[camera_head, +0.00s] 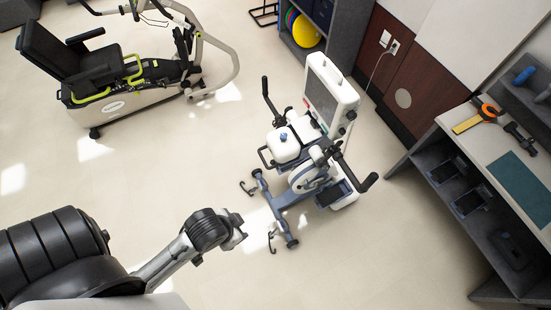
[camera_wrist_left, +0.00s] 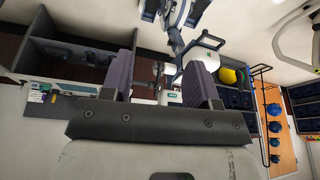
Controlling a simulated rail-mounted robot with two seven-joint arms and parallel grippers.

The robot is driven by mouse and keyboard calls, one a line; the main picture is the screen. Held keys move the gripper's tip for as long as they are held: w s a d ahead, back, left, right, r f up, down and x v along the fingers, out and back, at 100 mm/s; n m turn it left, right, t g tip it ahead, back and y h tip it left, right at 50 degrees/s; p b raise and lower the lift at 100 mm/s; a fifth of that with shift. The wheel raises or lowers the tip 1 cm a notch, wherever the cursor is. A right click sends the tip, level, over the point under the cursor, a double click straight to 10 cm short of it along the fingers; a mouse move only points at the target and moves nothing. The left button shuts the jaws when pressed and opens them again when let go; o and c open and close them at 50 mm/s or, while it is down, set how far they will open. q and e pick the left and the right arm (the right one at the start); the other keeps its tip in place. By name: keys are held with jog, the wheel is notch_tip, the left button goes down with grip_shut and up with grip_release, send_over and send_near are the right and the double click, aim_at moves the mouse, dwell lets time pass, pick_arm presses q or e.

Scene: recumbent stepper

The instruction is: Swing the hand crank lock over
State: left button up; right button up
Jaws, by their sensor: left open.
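The hand crank machine (camera_head: 330,95) stands on the floor at the centre of the head view, with a white screen housing and blue base frame. Its black crank handles (camera_head: 367,182) stick out on both sides. A white housing (camera_head: 284,146) with a small blue knob (camera_head: 283,136) sits in front of the screen. I cannot tell which small part is the crank lock. My left gripper (camera_head: 240,232) is in front of the machine's base, apart from it. In the left wrist view my left gripper (camera_wrist_left: 163,82) is open and empty, with the machine (camera_wrist_left: 178,18) beyond its fingers.
A recumbent stepper (camera_head: 115,80) stands at the upper left. A grey shelf bench (camera_head: 445,150) with an orange-handled tool (camera_head: 487,110) is on the right. A cabinet with coloured discs (camera_head: 305,30) is at the back. The floor between stepper and crank machine is clear.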

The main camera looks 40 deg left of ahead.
pick_arm(q)
jog(key=w+a+f+n+t+b, duration=0.1)
jog(key=w+a+f+b, duration=0.4)
jog(key=f+b, duration=0.9)
jog(key=w+a+f+n+t+y+b, duration=0.15)
jog(key=w+f+b, duration=0.55)
jog(key=f+b, duration=0.7)
jog(key=w+a+f+t+b, duration=0.1)
jog(key=w+a+f+b, duration=0.4)
jog(key=f+b, duration=0.9)
jog(key=w+a+f+n+t+p, duration=0.1)
jog(key=w+a+f+t+p, duration=0.2)
jog(key=w+a+f+t, duration=0.15)
jog(key=w+a+r+t+y, duration=0.2)
jog(key=w+r+t+y, duration=0.15)
jog(key=r+t, duration=0.3)
jog(key=b+x, duration=0.3)
jog(key=x, duration=1)
jog(key=shift+w+d+f+h, duration=0.2)
jog(key=shift+d+f+h, duration=0.05)
jog(key=shift+f+h, duration=0.15)
jog(key=shift+g, duration=0.25)
jog(key=shift+c, duration=0.5)
